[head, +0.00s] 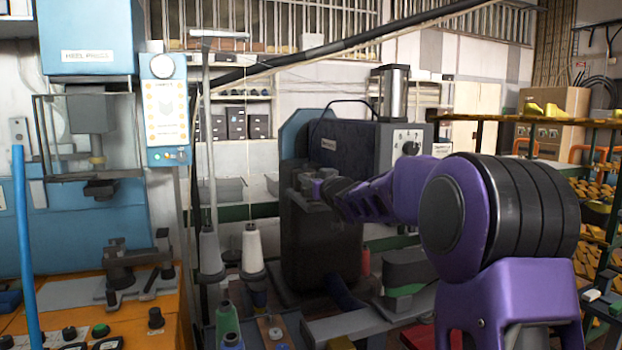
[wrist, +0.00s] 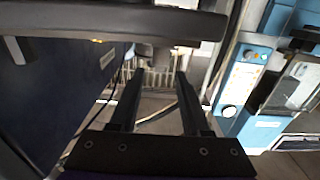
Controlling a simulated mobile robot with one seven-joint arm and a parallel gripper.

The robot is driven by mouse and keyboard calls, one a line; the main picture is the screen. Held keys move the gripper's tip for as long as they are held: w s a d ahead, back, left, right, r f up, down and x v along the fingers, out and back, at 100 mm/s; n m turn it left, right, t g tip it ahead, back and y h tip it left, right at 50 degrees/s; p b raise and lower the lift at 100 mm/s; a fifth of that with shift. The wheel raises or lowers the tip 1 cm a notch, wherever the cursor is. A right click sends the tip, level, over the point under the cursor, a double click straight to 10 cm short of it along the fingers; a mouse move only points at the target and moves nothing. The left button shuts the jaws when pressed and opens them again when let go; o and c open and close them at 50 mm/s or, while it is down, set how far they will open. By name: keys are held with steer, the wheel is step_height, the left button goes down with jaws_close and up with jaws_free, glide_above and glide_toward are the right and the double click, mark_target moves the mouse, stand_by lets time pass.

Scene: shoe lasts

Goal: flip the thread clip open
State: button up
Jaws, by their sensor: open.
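My gripper (head: 310,184) is at the end of the purple arm, in front of the dark sewing machine (head: 345,145) in the head view. In the wrist view my gripper (wrist: 159,74) has its two dark fingers apart, with nothing between them. I cannot pick out the thread clip for certain in either view. The dark machine body also fills the left of the wrist view (wrist: 60,85).
A thick dark bar (wrist: 110,20) crosses the top of the wrist view, close to the fingers. The blue heel press (head: 90,40) stands at the left over an orange bench (head: 150,328). Shelves of lasts (head: 590,190) stand at the right. Small spools (head: 227,322) crowd the front.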

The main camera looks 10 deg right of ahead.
steer(key=shift+w+a, duration=0.1)
steer(key=shift+w, duration=0.4)
jaws_close()
